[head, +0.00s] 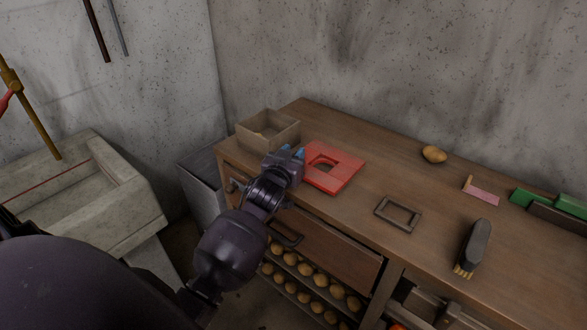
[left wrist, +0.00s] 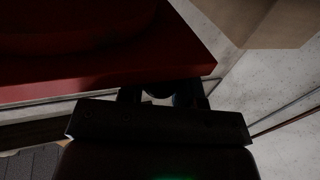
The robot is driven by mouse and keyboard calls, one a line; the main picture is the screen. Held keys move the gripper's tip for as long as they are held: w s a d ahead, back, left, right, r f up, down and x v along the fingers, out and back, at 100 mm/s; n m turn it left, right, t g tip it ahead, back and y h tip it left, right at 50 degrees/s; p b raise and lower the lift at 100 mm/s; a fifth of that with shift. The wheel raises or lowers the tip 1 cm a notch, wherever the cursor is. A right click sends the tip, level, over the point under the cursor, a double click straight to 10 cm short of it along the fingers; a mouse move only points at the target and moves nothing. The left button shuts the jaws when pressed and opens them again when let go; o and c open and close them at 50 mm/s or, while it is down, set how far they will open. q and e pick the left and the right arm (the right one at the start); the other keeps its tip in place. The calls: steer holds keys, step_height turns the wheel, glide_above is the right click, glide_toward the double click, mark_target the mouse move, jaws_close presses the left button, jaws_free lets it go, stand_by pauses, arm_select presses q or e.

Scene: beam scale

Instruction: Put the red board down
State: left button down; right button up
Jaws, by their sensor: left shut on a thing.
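My left gripper (head: 298,154) is shut on the board's left edge, with blue fingertips showing there. In the left wrist view the red board (left wrist: 120,68) fills the upper left, and the left gripper (left wrist: 160,98) is at its edge, dark and hard to make out. My right gripper is not in view.
A cardboard box (head: 268,127) stands on the workbench (head: 385,165) just left of the board. A dark rectangular frame (head: 398,214), a brush (head: 474,247), a potato (head: 433,154), a pink piece (head: 482,193) and green pieces (head: 533,199) lie to the right. Bench top between them is clear.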

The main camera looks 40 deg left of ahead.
arm_select(q)
steer(key=shift+f+b, duration=0.4)
steer(key=shift+f, duration=1.75)
steer(key=shift+f, duration=0.1)
steer(key=c, duration=0.8)
jaws_free()
steer(key=v, duration=1.2)
steer(key=s+d+f+m+g+h, duration=0.2)
steer(key=s+d+f+g, duration=0.1)
steer(key=s+f, duration=0.5)
steer(key=s+d+f+m+g+h, duration=0.1)
steer(key=s+d+f+g, duration=0.2)
steer(key=s+f, duration=0.5)
steer(key=s+d, duration=0.1)
steer(key=s, duration=0.1)
steer(key=shift+s+d+f+m+g+h+p, duration=0.3)
steer(key=shift+s+d+m+h+p, duration=0.1)
